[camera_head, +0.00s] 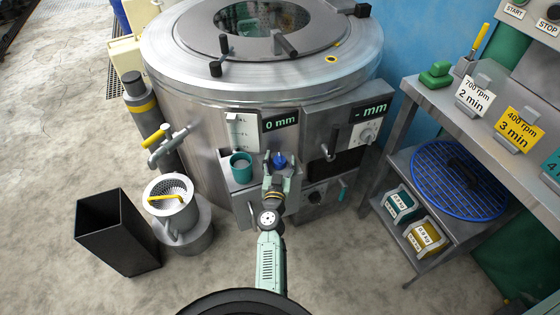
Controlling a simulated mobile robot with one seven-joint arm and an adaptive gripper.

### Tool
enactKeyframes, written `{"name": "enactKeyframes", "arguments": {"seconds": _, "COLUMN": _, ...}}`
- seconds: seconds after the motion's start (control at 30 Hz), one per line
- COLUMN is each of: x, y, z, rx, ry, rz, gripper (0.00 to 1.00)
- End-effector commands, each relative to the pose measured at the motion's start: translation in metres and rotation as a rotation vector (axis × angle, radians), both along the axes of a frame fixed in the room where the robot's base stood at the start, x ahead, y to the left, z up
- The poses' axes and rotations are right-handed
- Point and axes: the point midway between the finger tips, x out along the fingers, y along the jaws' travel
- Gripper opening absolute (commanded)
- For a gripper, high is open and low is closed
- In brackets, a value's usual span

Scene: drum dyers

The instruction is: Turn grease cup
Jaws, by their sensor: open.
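A small blue round knob (280,160), which looks like the grease cup, is on the front of the large steel drum machine (206,135), below the "0 mm" display. My gripper (279,157) is open, with a finger on each side of the blue knob. I cannot tell whether the fingers touch it. The lower part of the knob and its mount are hidden by the gripper.
A teal mug (240,167) stands on a small shelf close left of my gripper. A control box (344,125) with a handle is close right. A black bin (117,232) and a strainer pot (168,195) stand left. A steel bench (440,100) stands right.

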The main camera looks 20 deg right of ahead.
Motion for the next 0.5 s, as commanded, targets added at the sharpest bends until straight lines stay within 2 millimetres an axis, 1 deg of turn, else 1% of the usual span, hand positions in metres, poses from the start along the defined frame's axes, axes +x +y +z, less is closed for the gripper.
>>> {"name": "enactKeyframes", "arguments": {"seconds": 0.27, "x": -0.002, "y": 0.002, "z": 0.000, "rx": 0.000, "ry": 0.000, "rz": 0.001, "gripper": 0.59}}
{"name": "enactKeyframes", "arguments": {"seconds": 0.37, "x": -0.012, "y": 0.006, "z": -0.001, "rx": 0.000, "ry": 0.001, "rz": 0.002, "gripper": 0.59}}
{"name": "enactKeyframes", "arguments": {"seconds": 0.5, "x": -0.034, "y": 0.017, "z": -0.001, "rx": 0.000, "ry": 0.002, "rz": 0.001, "gripper": 0.59}}
